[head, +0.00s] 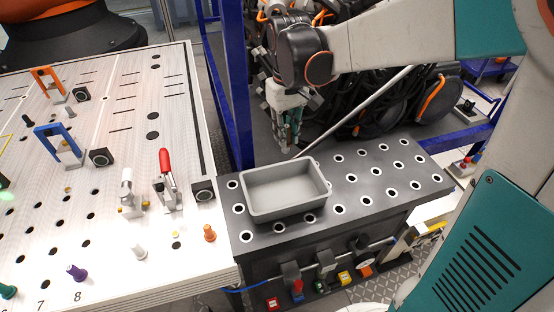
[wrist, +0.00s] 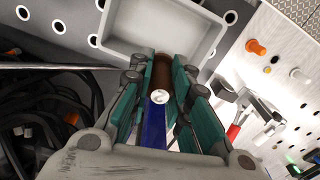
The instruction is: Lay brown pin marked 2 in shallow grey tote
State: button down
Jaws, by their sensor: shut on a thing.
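My gripper (wrist: 160,95) is shut on the brown pin (wrist: 162,74). In the wrist view the pin lies between the green-padded fingers, with its pale end face marked 2 turned to the camera. In the head view my gripper (head: 289,135) hangs above and behind the tote, and the pin cannot be made out there. The shallow grey tote (head: 248,196) stands empty on the dark perforated bench top. It also shows in the wrist view (wrist: 213,55), beyond the fingertips and apart from my gripper as far as I can tell.
The dark bench top (head: 370,180) has several white-ringed holes. The white perforated table (head: 110,190) at left bears clamps, a red-handled clamp (head: 166,170), an orange pin (head: 209,233) and a purple pin (head: 76,272). A blue post (head: 238,100) and black cables (head: 400,100) lie behind.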

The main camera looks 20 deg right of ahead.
jog(key=shift+w+f, duration=0.1)
jog(key=shift+f, duration=0.05)
notch_tip(320, 180, down, 19)
jog(key=shift+f+b, duration=0.15)
jog(key=shift+b, duration=1.05)
jog(key=shift+f, duration=0.1)
jog(key=c, duration=1.9)
grip_release()
jog(key=o, duration=0.4)
